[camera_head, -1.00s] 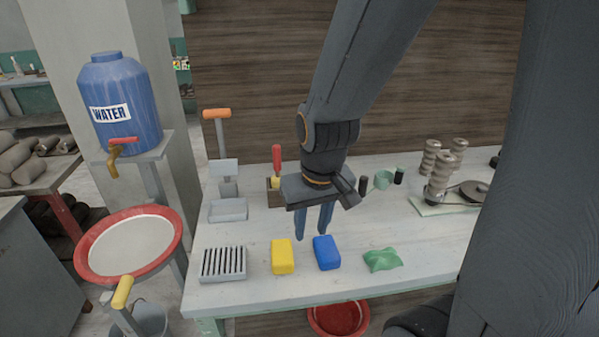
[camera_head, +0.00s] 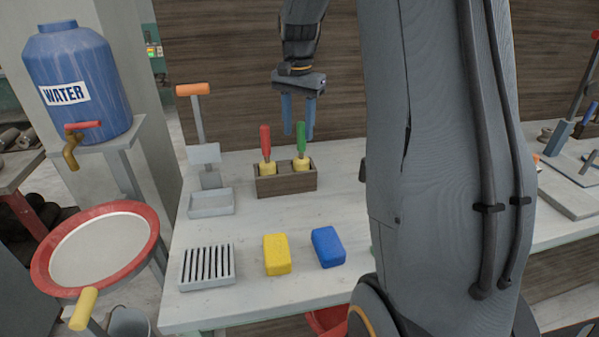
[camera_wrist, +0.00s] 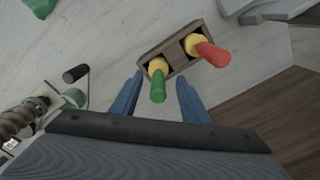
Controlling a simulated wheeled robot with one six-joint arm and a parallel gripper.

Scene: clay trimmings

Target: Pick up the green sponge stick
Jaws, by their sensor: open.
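The green sponge stick (camera_head: 301,140) stands upright in the right compartment of a wooden holder (camera_head: 287,185), green handle up, with a yellow sponge at its lower end. A red-handled sponge stick (camera_head: 265,143) stands in the left compartment. My gripper (camera_head: 299,134) is open and points down above the holder, with its fingers close to the green handle in the head view. In the wrist view, the green handle (camera_wrist: 158,87) lies between the two blue fingers (camera_wrist: 158,98), and the red stick (camera_wrist: 212,54) is off to the right. I see no contact with the handle.
On the table are a yellow sponge block (camera_head: 277,254), a blue block (camera_head: 328,247) and a slatted soap dish (camera_head: 207,267). A grey tray with an orange-handled tool (camera_head: 194,90) stands left of the holder. A dark cylinder (camera_wrist: 75,74) shows in the wrist view.

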